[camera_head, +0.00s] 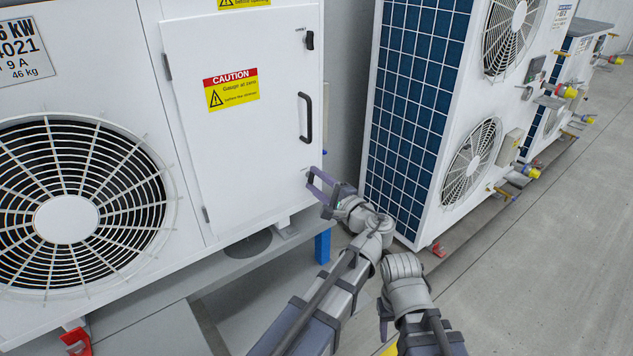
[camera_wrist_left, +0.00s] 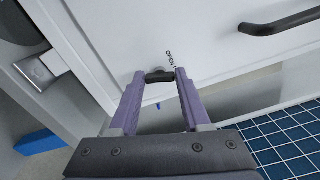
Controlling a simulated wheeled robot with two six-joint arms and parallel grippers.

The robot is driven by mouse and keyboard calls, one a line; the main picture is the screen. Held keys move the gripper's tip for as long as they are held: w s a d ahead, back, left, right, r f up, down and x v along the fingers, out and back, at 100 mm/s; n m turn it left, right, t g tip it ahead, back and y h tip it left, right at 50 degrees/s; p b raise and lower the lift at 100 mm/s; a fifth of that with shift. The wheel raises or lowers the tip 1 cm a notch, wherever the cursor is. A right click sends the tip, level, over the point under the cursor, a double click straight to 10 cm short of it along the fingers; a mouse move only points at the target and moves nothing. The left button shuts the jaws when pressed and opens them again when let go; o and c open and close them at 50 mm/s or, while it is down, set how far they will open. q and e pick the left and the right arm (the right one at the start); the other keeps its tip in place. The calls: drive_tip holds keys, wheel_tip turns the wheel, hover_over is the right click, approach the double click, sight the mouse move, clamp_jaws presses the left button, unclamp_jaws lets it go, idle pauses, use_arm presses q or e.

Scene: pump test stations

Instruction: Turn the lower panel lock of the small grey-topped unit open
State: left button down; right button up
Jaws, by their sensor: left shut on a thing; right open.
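The white unit (camera_head: 245,130) in front of me carries a hinged panel with a black handle (camera_head: 305,118); its top is out of frame. The lower panel lock (camera_wrist_left: 160,76) is a small black piece at the panel's lower corner, beside the printed word OPEN. My left gripper (camera_head: 318,183), with purple fingers, is at that corner. In the left wrist view its fingertips (camera_wrist_left: 160,78) are on either side of the lock and shut on it. In the head view the fingers largely hide the lock. The upper lock (camera_head: 309,40) is black and upright.
A fan grille (camera_head: 68,218) is left of the panel. A taller unit with a blue grid side (camera_head: 410,110) stands close to the right, across a narrow gap. Beyond it are pipe valves with yellow caps (camera_head: 568,91). Open floor (camera_head: 560,260) lies at the right.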

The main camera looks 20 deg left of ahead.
use_arm(q)
drive_tip(key=shift+n, duration=1.1)
drive_tip(key=shift+c, duration=1.8)
unclamp_jaws()
